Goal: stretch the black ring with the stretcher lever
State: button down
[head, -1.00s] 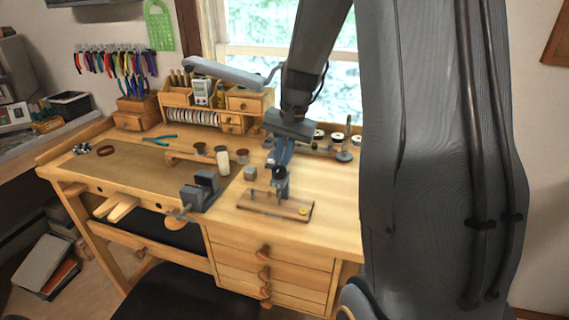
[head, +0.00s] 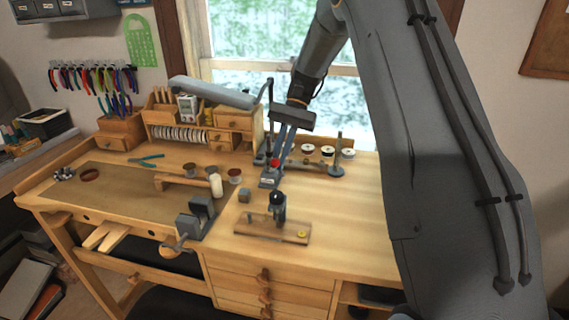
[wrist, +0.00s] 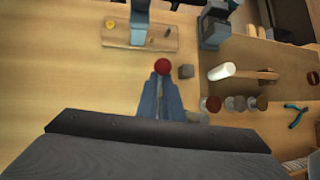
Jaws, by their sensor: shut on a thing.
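In the wrist view the red knob (wrist: 163,66) shows at the fingertips, and most of the lever is hidden by the fingers. I cannot make out the black ring at the stretcher; it is too small or covered.
A wooden board (head: 262,231) with a dark upright post (head: 278,208) stands in front. A small grey block (head: 244,195), a white cylinder (head: 216,185) and a vise (head: 200,212) are to the left. Spools (head: 328,151) stand behind right. The bench's right side is clear.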

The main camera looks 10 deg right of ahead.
jog(key=shift+w+d+r, duration=0.2)
jog(key=shift+w, duration=0.15)
jog(key=shift+w+d+r, duration=0.15)
jog(key=shift+w, duration=0.2)
jog(key=c, duration=1.9)
grip_release()
jog(key=shift+w+f, duration=0.1)
jog(key=b+v, duration=0.3)
jog(key=v, duration=0.4)
jog(key=shift+d+r, duration=0.15)
jog(key=shift+r, duration=0.25)
